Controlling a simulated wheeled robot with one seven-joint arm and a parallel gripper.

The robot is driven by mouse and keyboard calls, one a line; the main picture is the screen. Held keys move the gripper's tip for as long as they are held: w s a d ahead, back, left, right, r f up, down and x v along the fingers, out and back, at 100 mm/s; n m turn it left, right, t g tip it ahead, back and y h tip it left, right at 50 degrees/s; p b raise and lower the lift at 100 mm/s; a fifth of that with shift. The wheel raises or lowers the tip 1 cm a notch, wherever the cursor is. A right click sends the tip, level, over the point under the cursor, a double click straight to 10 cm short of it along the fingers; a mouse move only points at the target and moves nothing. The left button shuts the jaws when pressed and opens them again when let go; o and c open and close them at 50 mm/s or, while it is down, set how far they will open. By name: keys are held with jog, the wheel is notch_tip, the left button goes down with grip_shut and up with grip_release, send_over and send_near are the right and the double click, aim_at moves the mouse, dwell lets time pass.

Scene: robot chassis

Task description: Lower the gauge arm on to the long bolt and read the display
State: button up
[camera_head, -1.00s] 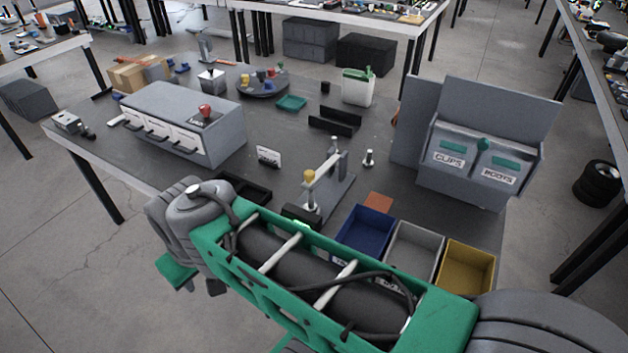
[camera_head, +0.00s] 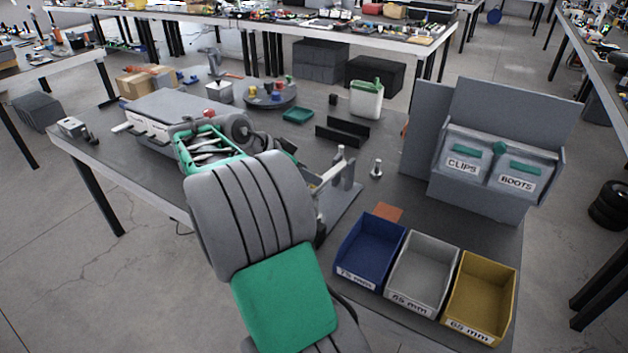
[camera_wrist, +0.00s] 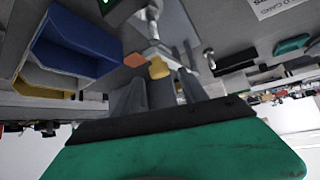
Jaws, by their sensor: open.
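The measuring gauge (camera_head: 345,172) stands on the bench, partly hidden behind my arm in the head view. In the wrist view its yellow knob (camera_wrist: 159,68) shows at my gripper (camera_wrist: 160,84), between the open fingers; I cannot tell if they touch it. A metal rod part (camera_wrist: 151,24) shows beyond the knob. A corner of the green-lit display (camera_wrist: 107,4) shows at the top edge, its reading not legible. An upright bolt (camera_head: 376,168) stands on the bench right of the gauge, also in the wrist view (camera_wrist: 209,58).
Blue (camera_head: 368,255), grey (camera_head: 422,277) and yellow (camera_head: 480,300) bins stand at the front right, near an orange pad (camera_head: 388,212). A grey cabinet with clips and boots bins (camera_head: 480,195) stands behind them. A black holder (camera_head: 342,131) is behind the gauge.

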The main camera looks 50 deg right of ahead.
jog(key=x, duration=0.4)
grip_shut()
dwell(0.4)
dwell(1.0)
